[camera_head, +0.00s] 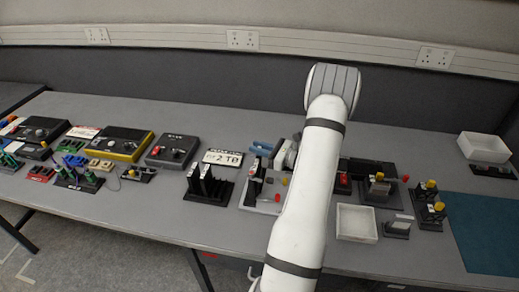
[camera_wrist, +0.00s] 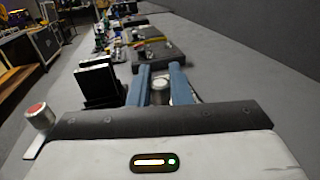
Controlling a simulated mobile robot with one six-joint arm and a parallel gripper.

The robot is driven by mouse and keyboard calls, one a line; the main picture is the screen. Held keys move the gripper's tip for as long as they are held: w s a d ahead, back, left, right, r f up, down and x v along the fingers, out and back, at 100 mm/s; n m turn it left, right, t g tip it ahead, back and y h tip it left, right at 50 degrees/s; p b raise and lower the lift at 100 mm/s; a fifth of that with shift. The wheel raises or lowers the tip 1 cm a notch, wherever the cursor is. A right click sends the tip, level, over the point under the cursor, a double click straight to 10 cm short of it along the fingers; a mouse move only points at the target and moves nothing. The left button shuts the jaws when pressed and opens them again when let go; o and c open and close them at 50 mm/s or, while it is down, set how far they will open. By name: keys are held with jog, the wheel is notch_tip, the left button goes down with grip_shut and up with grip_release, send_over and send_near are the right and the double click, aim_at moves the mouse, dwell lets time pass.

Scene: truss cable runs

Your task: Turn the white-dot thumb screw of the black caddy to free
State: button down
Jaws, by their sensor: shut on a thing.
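My gripper (camera_head: 262,149) is low over the middle of the bench, its blue fingers partly hidden by my wrist in the head view. In the wrist view its blue fingers (camera_wrist: 161,86) are shut on a grey, round knob-like piece (camera_wrist: 160,92), which looks like the thumb screw. No white dot can be made out on it. The body under the knob is mostly hidden by the fingers, so I cannot tell the black caddy there for sure.
A black stand with upright dark plates (camera_head: 207,187) is left of my gripper; it also shows in the wrist view (camera_wrist: 98,85). A red-topped knob (camera_wrist: 38,114) is at the wrist view's left. A white tray (camera_head: 357,223) and a teal mat (camera_head: 485,235) lie right.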

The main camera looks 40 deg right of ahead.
jog(key=m+t+h+b, duration=0.1)
jog(key=m+h, duration=0.1)
jog(key=h, duration=0.1)
jog(key=m+h+b, duration=0.1)
jog(key=m+h, duration=0.1)
jog(key=h, duration=0.1)
jog(key=shift+a+f+t+b, duration=0.1)
jog(key=shift+f+t+b, duration=0.1)
jog(key=shift+t+b, duration=0.2)
jog(key=shift+r+m+h+b, duration=0.1)
jog(key=shift+m+h+b, duration=0.85)
jog(key=shift+h, duration=0.75)
jog(key=shift+m, duration=0.25)
jog(key=shift+r, duration=0.1)
jog(key=c, duration=1.4)
grip_release()
jog(key=shift+o, duration=0.2)
jog(key=s+b, duration=0.1)
jog(key=s, duration=0.6)
jog(key=shift+s+a, duration=0.25)
jog(key=shift+s, duration=0.15)
